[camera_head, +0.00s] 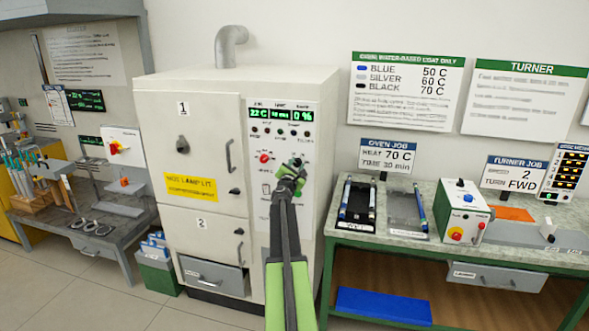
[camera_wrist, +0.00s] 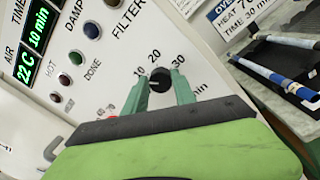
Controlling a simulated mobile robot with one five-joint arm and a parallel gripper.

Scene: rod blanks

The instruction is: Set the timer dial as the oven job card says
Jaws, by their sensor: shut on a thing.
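The timer dial (camera_wrist: 160,75) is a small black knob on the white oven panel, with 10, 20 and 30 min printed around it. My gripper (camera_wrist: 160,84) has its two green fingers on either side of the knob, shut on it. In the head view my gripper (camera_head: 293,172) is at the oven's control panel and hides the dial. The oven display (camera_wrist: 32,50) reads 22 C and 10 min. The oven job card (camera_head: 387,156) reads heat 70 C, time 30 min. Which way the knob's mark points is too small to tell.
A red knob (camera_head: 265,157) sits left of my gripper on the panel. Indicator lamps (camera_wrist: 76,56) lie above the dial. The oven (camera_head: 200,140) has two doors with handles. A green bench (camera_head: 430,245) with rod trays stands close on the right.

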